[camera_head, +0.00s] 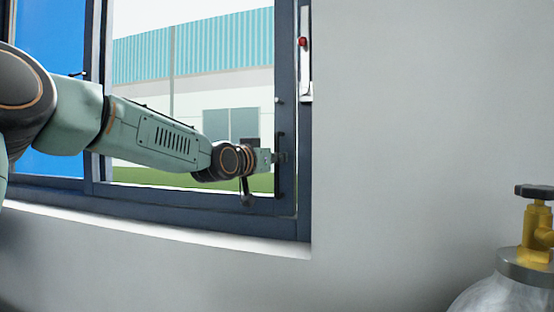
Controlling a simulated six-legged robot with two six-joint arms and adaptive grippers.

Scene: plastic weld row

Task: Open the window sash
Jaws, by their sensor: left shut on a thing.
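The window sash (286,60) has a dark blue-grey frame around clear glass and fills the middle of the head view. It appears to sit flush in the outer window frame (304,180). A black upright handle (281,186) is on the sash's right stile. My left arm reaches in from the left across the glass. My left gripper (279,157) is at the handle's middle and is shut on it. The gripper and wrist partly hide the handle, so the exact finger contact is hard to see. My right gripper is not in view.
A pale sill (200,234) runs below the window. A blue panel (50,110) fills the left window part. A white fitting with a red spot (304,62) is on the right frame. A gas cylinder (505,290) with a brass valve stands lower right. The grey wall between is bare.

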